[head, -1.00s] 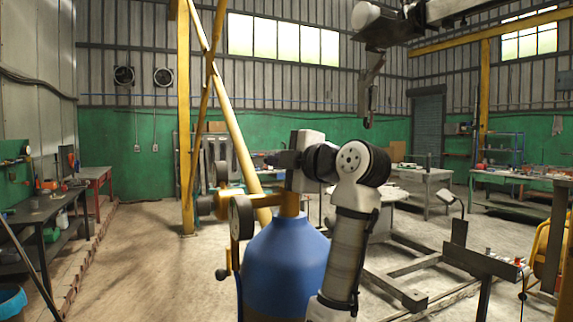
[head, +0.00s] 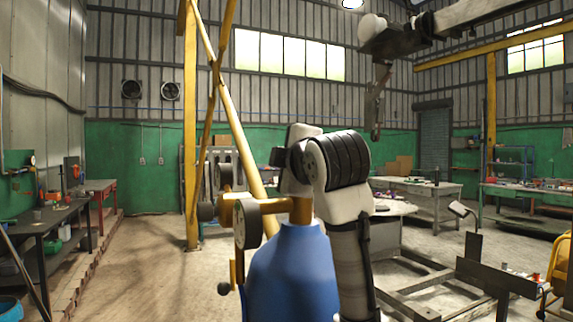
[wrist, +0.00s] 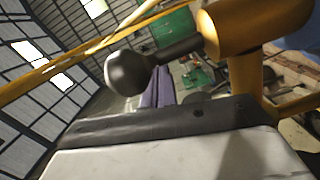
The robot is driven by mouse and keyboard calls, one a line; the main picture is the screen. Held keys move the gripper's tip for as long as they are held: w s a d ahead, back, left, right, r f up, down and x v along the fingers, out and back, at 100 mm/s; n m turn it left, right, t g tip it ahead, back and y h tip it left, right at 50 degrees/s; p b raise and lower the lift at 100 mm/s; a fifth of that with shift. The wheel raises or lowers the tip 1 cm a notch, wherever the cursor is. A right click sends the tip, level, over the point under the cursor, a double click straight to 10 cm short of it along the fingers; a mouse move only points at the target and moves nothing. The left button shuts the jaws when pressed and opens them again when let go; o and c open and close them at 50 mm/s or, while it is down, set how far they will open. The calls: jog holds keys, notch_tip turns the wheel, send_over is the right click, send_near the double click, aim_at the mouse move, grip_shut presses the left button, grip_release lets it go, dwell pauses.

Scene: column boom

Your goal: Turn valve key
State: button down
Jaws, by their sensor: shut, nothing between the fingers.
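A blue gas cylinder (head: 293,275) stands upright in front of me, with a yellow valve fitting (head: 285,208) on top. No part is clearly a separate valve key. In the wrist view a black ball-ended knob (wrist: 128,72) on a dark stem leaves a yellow body (wrist: 262,22). My gripper (head: 277,157) is above the fitting, partly hidden by my wrist. Its fingers (wrist: 157,88) appear together and empty, below and apart from the knob.
Yellow posts (head: 191,130) and a slanted brace rise behind the cylinder. Workbenches (head: 45,225) line the left wall. A low metal frame (head: 410,280) lies at the right. A hook (head: 375,110) hangs from an overhead boom. Floor left of the cylinder is clear.

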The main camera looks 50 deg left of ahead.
jog(key=shift+w+a+m+t+h, duration=0.15)
jog(key=shift+m+t+h, duration=0.45)
jog(key=shift+t, duration=0.4)
jog(key=shift+m, duration=0.3)
jog(key=shift+a, duration=0.1)
